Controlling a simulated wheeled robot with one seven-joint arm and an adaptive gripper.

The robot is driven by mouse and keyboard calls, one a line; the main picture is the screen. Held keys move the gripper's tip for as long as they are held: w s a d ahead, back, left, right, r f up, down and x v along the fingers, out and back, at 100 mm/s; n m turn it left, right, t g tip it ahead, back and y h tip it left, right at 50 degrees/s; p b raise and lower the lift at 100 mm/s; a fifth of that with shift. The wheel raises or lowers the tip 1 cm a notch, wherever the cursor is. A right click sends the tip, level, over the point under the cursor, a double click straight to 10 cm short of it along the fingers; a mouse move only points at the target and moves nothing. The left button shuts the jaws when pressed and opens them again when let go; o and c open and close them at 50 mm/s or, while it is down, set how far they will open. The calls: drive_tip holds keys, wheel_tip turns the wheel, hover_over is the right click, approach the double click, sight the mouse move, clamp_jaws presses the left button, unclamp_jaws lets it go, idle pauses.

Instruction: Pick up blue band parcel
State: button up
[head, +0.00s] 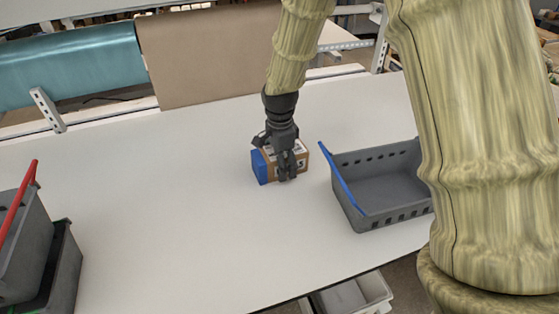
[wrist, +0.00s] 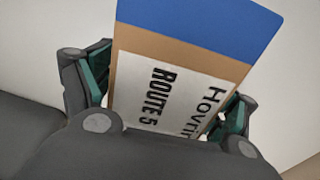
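The blue band parcel (head: 260,167) is a small brown box with a blue end and a white label, on the white table near the middle of the head view. In the wrist view the parcel (wrist: 190,70) fills the space between the fingers; its label reads "ROUTE 5". My gripper (head: 287,172) points down over it, with one green-padded finger on each side in the wrist view (wrist: 168,98). The pads lie close along the parcel's sides; I cannot tell whether both press on it. The fingertips' inner faces are partly hidden.
A grey crate (head: 342,200) with a blue handle bar stands close to the right of the parcel. Grey crates (head: 62,270), one with a red bar, stand at the left front. Teal and brown rolls (head: 70,62) lie behind the table. The table's left middle is clear.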

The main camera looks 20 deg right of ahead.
drive_tip(key=c, duration=1)
drive_tip(key=shift+r, duration=0.15)
